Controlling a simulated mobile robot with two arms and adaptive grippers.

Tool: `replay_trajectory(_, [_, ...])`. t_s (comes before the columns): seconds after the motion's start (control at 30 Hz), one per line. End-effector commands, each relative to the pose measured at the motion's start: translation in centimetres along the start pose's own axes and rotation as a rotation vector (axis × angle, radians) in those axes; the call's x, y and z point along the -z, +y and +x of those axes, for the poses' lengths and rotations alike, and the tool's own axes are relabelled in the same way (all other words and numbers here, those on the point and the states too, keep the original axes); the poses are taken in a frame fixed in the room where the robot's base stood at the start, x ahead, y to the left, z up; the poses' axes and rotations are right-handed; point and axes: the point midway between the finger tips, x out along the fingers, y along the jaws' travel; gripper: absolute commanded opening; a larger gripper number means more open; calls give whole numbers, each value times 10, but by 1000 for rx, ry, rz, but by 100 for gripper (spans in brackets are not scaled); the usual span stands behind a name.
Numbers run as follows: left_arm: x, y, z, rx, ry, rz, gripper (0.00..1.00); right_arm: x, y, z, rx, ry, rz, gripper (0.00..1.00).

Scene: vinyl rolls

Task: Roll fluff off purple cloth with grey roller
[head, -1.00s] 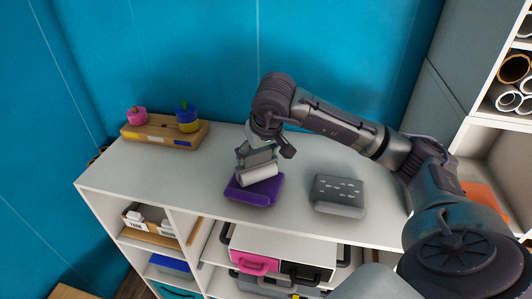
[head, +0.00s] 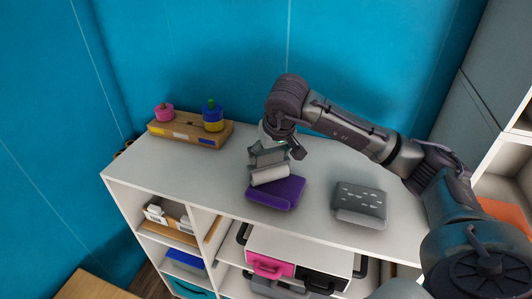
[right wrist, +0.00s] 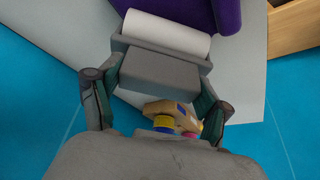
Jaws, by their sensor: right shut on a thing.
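The purple cloth (head: 284,191) covers a block-like pad on the white shelf top, and its corner shows in the right wrist view (right wrist: 229,14). I make out no fluff on its visible part. My right gripper (head: 268,152) is shut on the grey roller (right wrist: 160,72), with a finger on each side of its body. The roller's white cylinder (head: 270,175) is at the cloth's back left edge, overlapping it in the head view. I cannot tell whether they touch. My left gripper is not in view.
A grey pad (head: 360,203) with white flecks lies right of the cloth. A wooden stand (head: 188,133) with pink and blue-yellow pieces is at the back left. The shelf top between is clear. A blue wall (head: 230,50) stands behind. Drawers and cubbies are below.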

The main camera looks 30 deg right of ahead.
Motion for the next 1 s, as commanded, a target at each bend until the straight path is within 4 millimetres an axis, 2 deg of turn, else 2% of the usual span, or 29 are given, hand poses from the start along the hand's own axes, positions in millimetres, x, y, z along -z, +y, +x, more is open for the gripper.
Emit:
replay_trajectory(0.2, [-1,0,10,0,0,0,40,-14,15,-3,-4,-1,1,15])
replay_trajectory(0.37, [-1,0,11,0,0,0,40,-18,19,-6,-2,-3,-1,15])
replay_trajectory(0.73, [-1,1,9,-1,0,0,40,-17,18,-8,-1,-3,-1,15])
replay_trajectory(1.0, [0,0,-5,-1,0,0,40,-8,18,-27,-2,0,0,15])
